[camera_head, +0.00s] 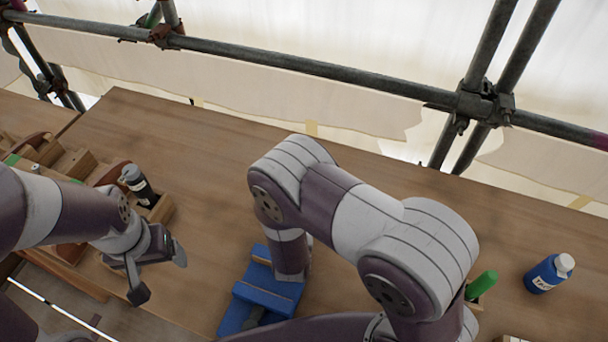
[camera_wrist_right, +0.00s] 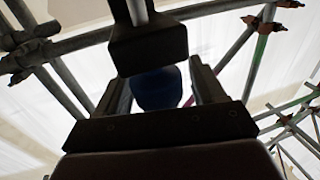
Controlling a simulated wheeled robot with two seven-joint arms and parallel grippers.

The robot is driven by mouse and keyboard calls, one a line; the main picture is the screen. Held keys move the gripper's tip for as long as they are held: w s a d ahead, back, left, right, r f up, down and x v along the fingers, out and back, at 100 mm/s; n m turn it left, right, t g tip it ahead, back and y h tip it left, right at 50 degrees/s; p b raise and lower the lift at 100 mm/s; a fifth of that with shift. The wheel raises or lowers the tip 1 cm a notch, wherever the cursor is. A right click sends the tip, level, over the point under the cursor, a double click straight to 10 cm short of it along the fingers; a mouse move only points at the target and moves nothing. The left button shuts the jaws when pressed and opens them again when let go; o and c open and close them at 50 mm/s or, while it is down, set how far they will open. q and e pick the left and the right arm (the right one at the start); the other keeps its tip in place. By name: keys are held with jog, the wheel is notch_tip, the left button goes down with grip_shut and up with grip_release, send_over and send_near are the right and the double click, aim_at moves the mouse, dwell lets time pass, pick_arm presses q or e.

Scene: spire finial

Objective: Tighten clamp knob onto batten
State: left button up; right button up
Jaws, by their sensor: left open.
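My left gripper (camera_head: 160,273) is open and empty, above the left part of the bench. My right arm crosses the middle of the head view and hides its own gripper there. In the right wrist view, a dark blue rounded thing (camera_wrist_right: 157,88) shows between the dark parts of my right gripper (camera_wrist_right: 152,95). It spans the gap, but I cannot tell whether it is gripped. A blue fixture (camera_head: 262,292) with a wooden strip lies on the bench, partly hidden by my right arm. I cannot make out the clamp knob or batten for certain.
A wooden rack (camera_head: 75,163) with a dark bottle (camera_head: 138,184) stands at the left. A green-handled tool (camera_head: 482,285) and a blue bottle (camera_head: 549,273) are at the right. Scaffold pipes (camera_head: 300,67) run behind the bench (camera_head: 200,130), whose back is clear.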

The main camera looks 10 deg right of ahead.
jog(key=shift+r, duration=0.4)
notch_tip(320, 180, up, 3)
jog(key=shift+r, duration=0.15)
jog(key=s+d+r, duration=0.7)
jog(key=s+d, duration=0.1)
jog(key=shift+s+p, duration=0.25)
jog(key=shift+p, duration=0.05)
